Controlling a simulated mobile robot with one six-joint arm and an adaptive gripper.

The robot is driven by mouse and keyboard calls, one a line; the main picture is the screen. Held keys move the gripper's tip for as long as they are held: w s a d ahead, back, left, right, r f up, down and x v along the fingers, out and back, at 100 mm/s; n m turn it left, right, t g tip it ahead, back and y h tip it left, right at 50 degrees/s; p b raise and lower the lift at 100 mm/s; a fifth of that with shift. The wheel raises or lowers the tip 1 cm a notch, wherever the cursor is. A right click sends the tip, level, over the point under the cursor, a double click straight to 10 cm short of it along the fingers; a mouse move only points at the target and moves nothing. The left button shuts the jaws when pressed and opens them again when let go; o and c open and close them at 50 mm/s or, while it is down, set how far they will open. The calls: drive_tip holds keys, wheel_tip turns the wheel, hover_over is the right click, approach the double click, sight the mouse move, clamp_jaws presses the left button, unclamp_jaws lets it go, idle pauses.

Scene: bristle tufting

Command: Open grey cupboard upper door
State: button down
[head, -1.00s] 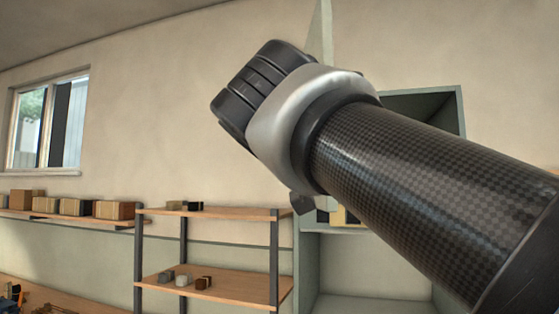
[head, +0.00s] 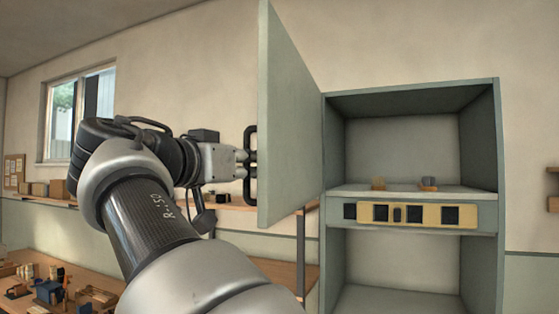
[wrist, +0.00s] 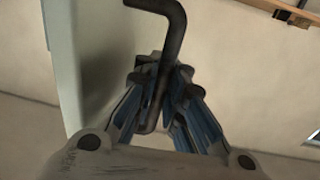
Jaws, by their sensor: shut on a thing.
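The grey cupboard (head: 332,150) stands at the right in the head view. Its upper door (head: 285,120) is swung wide open to the left, hinged on the cupboard's left side. The dark bar handle (head: 251,135) is on the door's outer face. My gripper (head: 246,163) is shut on the handle, left of the door. In the wrist view the handle (wrist: 173,45) passes between the blue-lined fingers (wrist: 165,110), and the door (wrist: 62,60) shows at the left.
A yellow strip with dark squares (head: 430,215) lies across the cupboard below the shelf. A wooden shelving rack (head: 285,270) stands behind my arm and door. A bench with clutter (head: 60,290) is at lower left, under a window (head: 80,110).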

drive_tip(key=shift+a+f, duration=0.15)
drive_tip(key=shift+f, duration=0.1)
drive_tip(key=c, duration=2.1)
unclamp_jaws()
drive_tip(key=shift+s, duration=0.1)
drive_tip(key=shift+o, duration=0.8)
drive_tip(key=shift+s+a+r, duration=0.15)
drive_tip(key=shift+s+a, duration=0.05)
drive_tip(key=shift+w+d, duration=0.15)
drive_tip(key=shift+d, duration=0.05)
drive_tip(key=v, duration=0.7)
drive_tip(key=shift+s, duration=0.25)
